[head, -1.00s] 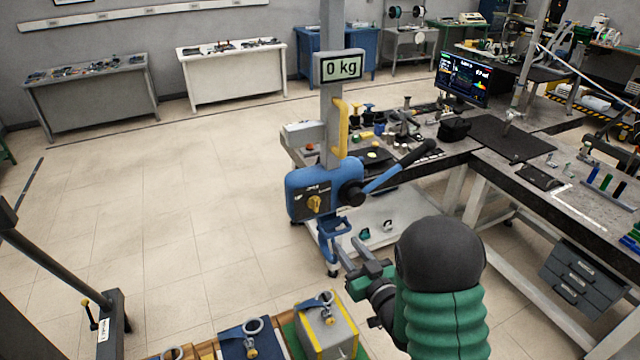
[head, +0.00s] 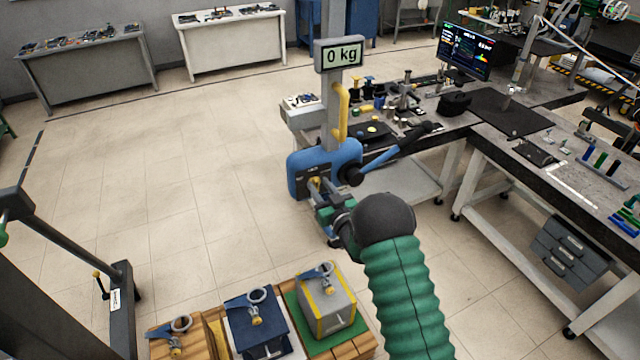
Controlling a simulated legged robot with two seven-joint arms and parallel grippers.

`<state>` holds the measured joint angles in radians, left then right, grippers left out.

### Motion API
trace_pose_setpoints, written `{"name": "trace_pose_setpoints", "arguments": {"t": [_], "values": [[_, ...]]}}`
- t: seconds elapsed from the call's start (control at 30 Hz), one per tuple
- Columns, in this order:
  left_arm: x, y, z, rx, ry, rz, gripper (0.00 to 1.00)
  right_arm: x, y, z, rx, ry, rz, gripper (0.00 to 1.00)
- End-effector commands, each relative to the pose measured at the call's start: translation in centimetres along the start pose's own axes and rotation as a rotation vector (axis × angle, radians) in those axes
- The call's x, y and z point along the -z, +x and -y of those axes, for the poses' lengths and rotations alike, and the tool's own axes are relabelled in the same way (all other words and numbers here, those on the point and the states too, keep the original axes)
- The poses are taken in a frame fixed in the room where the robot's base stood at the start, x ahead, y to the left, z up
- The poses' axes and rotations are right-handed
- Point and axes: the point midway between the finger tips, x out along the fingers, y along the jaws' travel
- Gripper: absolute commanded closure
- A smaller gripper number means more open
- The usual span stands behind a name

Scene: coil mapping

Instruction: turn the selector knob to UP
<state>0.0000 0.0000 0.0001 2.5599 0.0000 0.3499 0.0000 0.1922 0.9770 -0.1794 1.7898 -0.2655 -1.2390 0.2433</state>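The blue hoist unit (head: 297,172) hangs on a grey post and carries a dark selector plate on its front. The yellow selector knob (head: 316,182) sits on that plate and is partly hidden by my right gripper. The plate's lettering is too small to read, and I cannot tell which way the knob points. My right gripper (head: 322,189) is at the knob, its two fingers apart and reaching up toward it from the front. I cannot tell whether they touch the knob. My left gripper is not in view.
A "0 kg" display (head: 339,54) and a yellow handle (head: 342,112) are on the post. A blue lever (head: 385,160) sticks out right of the hoist.

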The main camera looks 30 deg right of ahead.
Motion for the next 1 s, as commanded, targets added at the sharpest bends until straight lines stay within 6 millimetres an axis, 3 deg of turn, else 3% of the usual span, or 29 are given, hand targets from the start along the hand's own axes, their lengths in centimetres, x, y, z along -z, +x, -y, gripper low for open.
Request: {"name": "trace_pose_setpoints", "arguments": {"t": [0.17,0.43,0.77,1.0], "values": [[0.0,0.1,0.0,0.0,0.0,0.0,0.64,0.0,0.0,0.0,0.0,0.0,0.0,0.66],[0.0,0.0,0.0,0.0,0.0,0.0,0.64,0.0,0.0,0.0,0.001,0.0,0.0,0.99],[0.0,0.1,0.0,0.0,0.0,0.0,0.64,-0.1,0.0,0.0,0.0,-0.002,0.0,1.0],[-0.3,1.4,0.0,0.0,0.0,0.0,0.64,-0.3,0.0,0.2,0.001,-0.054,-0.002,1.0]]}}
